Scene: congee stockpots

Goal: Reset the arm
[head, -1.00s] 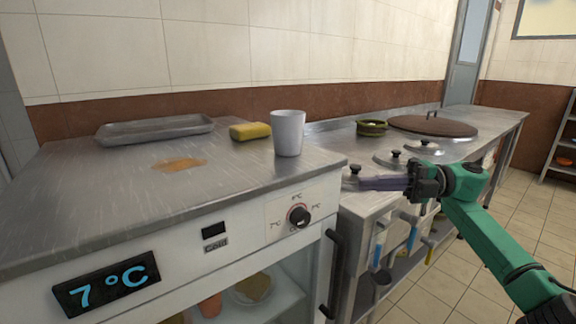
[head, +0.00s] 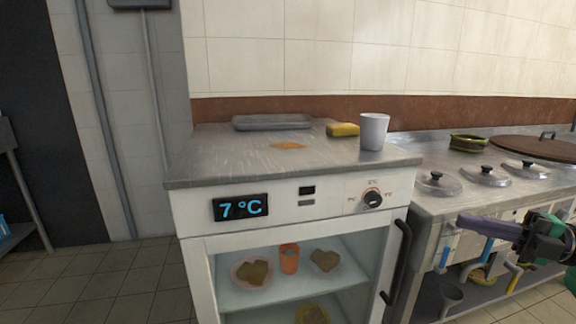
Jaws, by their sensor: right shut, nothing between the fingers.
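My right gripper (head: 490,226) is at the right edge of the head view. Its purple-grey fingers are together and empty, pointing left in front of the stove counter. Part of the green arm (head: 555,238) shows behind it. The fingers appear apart from the counter and the fridge. My left gripper is not in view.
A white fridge shows 7 °C on its display (head: 240,207). On its top are a grey tray (head: 272,121), a yellow sponge (head: 342,129), a white cup (head: 374,131) and an orange stain (head: 288,145). Lidded pots (head: 484,175) sit right. Floor (head: 110,285) is clear at left.

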